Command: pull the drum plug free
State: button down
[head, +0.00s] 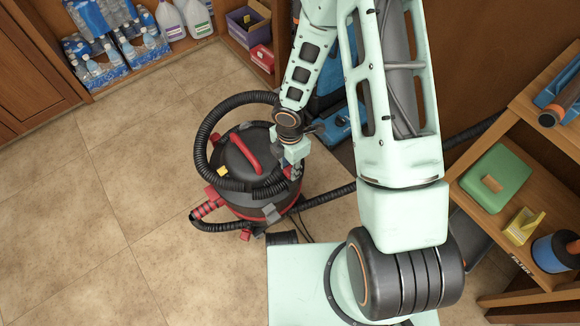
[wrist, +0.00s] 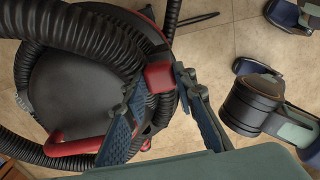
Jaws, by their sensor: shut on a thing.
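The drum is a black and red vacuum (head: 240,160) on the tiled floor in the head view. Its round dark lid (wrist: 80,95) and ribbed black hose (wrist: 110,45) fill the left of the wrist view. A small red block (wrist: 160,77), which I take to be the drum plug, is at the drum's side. My gripper (head: 292,172) is at the right side of the drum. In the wrist view my gripper (wrist: 159,76) is shut on the red block, one finger on each side. Whether the plug is still seated in the drum I cannot tell.
A shelf at the back left holds bottled water packs (head: 110,55) and jugs (head: 170,20). A wooden shelf (head: 465,185) is at right. The floor at left is clear.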

jog(key=shift+r+p, duration=1.25)
jog(key=shift+r, duration=0.25)
